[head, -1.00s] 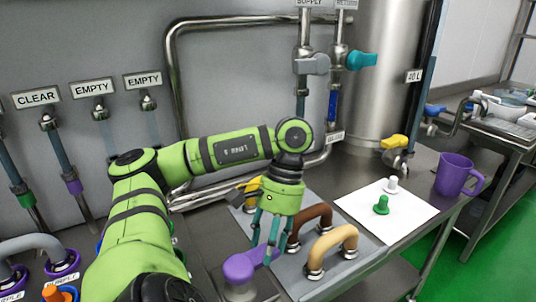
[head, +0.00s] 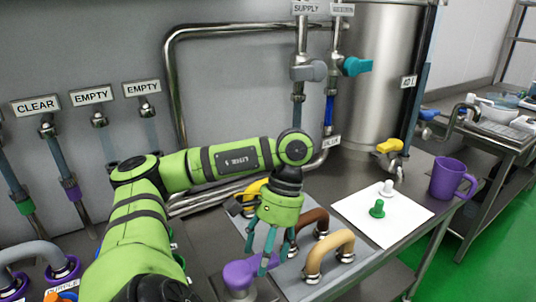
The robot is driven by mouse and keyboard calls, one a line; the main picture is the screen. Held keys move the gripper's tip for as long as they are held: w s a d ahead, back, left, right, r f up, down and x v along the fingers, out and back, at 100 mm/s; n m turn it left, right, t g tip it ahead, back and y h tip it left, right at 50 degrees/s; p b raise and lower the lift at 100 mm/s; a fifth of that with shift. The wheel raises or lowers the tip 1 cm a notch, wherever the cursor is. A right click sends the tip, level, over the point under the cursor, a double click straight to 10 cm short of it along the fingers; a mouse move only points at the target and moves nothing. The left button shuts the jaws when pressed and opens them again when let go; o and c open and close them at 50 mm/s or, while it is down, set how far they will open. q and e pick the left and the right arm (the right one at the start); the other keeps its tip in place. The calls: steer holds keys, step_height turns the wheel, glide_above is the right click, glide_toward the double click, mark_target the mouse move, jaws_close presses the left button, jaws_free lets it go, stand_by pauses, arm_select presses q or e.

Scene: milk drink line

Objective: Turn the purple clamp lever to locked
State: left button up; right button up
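The purple clamp lever (head: 238,273) sits at the bottom middle of the head view, on a metal fitting at the front of the grey plate. Its handle points right and slightly away from me. My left gripper (head: 266,263) comes down from above, with its teal fingers at the handle's right end. One finger passes in front of the handle. The fingers overlap the handle, so I cannot tell whether they grip it or only stand beside it. My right gripper is not in view.
Tan (head: 330,252) and brown (head: 310,226) looped handles stand close right of the gripper. A white sheet (head: 350,217) holds a green peg (head: 377,209) and a white peg (head: 387,188). A purple mug (head: 452,177) stands at the right. Pipes and valves line the back wall.

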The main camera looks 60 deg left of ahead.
arm_select(q)
steer(key=shift+w+r, duration=0.1)
steer(key=shift+w, duration=0.1)
steer(key=shift+w+a+r, duration=0.15)
steer(key=shift+r, duration=0.4)
steer(key=w+a, duration=0.3)
steer(key=w, duration=0.8)
steer(key=shift+a, duration=0.35)
steer(key=shift+w, duration=0.1)
